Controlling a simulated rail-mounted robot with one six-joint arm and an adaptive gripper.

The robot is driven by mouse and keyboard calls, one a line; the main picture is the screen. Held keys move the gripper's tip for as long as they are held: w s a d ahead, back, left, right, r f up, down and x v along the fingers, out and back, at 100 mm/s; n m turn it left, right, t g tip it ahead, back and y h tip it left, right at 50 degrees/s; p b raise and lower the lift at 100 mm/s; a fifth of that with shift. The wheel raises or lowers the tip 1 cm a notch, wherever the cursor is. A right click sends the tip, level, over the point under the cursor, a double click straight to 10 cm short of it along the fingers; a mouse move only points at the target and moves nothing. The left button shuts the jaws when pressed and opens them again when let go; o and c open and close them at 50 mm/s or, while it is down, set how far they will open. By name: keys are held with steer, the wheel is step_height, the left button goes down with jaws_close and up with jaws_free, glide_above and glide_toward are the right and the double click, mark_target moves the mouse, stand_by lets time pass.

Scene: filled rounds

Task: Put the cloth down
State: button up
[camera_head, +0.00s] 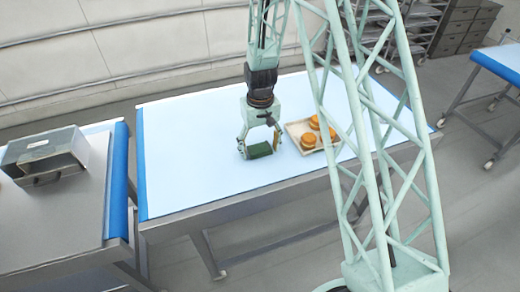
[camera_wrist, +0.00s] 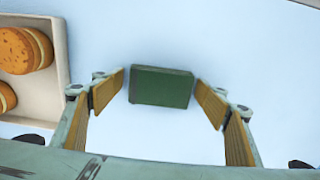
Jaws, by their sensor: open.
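The cloth (camera_head: 258,150) is a folded dark green block lying on the light blue table top. It also shows in the wrist view (camera_wrist: 161,87), flat on the surface between my fingers. My gripper (camera_head: 262,142) is open above and around the cloth, with one finger on each side. In the wrist view my gripper (camera_wrist: 161,95) shows both yellow-padded fingers apart, with a gap between each pad and the cloth.
A pale tray (camera_head: 295,129) with several round filled pastries (camera_head: 308,140) stands just right of my gripper. The table (camera_head: 185,160) is clear to the left. A metal box (camera_head: 45,155) sits on a separate table at the far left.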

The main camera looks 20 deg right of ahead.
mark_target(260, 149)
steer(key=shift+r+p, duration=0.3)
step_height(260, 149, up, 12)
steer(key=b, duration=0.1)
stand_by(0.9)
steer(key=shift+s, duration=0.1)
stand_by(0.7)
